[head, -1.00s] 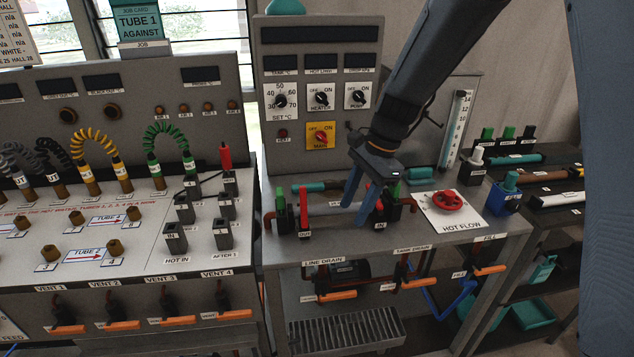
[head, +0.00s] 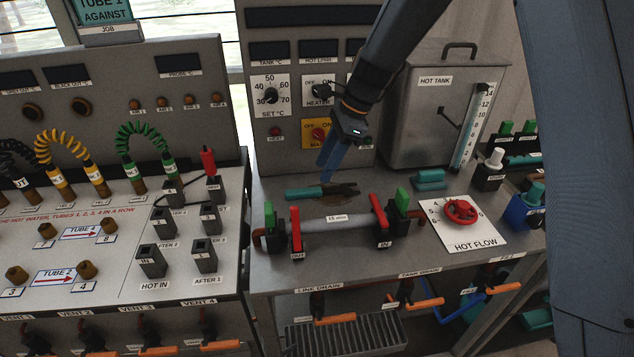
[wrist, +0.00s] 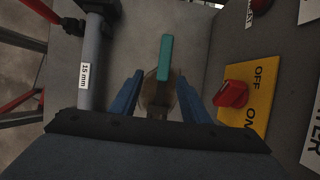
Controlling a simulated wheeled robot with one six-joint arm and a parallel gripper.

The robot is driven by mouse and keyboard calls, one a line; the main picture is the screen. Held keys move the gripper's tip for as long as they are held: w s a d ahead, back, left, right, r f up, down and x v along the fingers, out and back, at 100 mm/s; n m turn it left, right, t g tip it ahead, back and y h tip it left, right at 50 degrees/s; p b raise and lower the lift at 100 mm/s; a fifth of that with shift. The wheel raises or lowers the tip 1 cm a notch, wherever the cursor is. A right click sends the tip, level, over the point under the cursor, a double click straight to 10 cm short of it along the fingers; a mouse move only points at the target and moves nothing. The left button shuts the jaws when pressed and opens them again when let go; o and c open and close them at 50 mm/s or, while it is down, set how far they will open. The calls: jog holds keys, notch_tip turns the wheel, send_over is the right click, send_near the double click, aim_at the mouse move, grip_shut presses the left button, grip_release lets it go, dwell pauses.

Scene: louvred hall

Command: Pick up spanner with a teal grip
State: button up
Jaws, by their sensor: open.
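The spanner lies flat on the bench behind the grey pipe; its teal grip (head: 303,193) points left and its dark head (head: 345,189) points right. My gripper (head: 328,168) is open and empty, fingers pointing down, just above and behind the spanner in the head view. In the wrist view, the teal grip (wrist: 165,57) extends up the picture from between the two blue fingers (wrist: 160,92). The spanner's dark head is not clear there, low between the fingers. I cannot tell the exact gap between fingertips and spanner.
The grey pipe (head: 335,222), labelled 15 mm, runs in front of the spanner, with red and green valve handles at its ends. The control panel (head: 290,100) rises behind, with a red knob on yellow (wrist: 232,94). The hot tank (head: 425,110) stands right.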

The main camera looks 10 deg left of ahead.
aim_at(312, 189)
jog(key=shift+x, duration=0.75)
jog(key=shift+p+x, duration=0.75)
jog(key=shift+x, duration=0.25)
jog(key=shift+w+p+x, duration=0.2)
jog(key=shift+p+x, duration=0.2)
jog(key=shift+x, duration=0.6)
jog(key=shift+w+p+x, duration=0.2)
jog(key=shift+p+x, duration=0.2)
jog(key=shift+x, duration=0.6)
jog(key=shift+a, duration=0.1)
grip_shut()
jog(key=shift+r, duration=0.2)
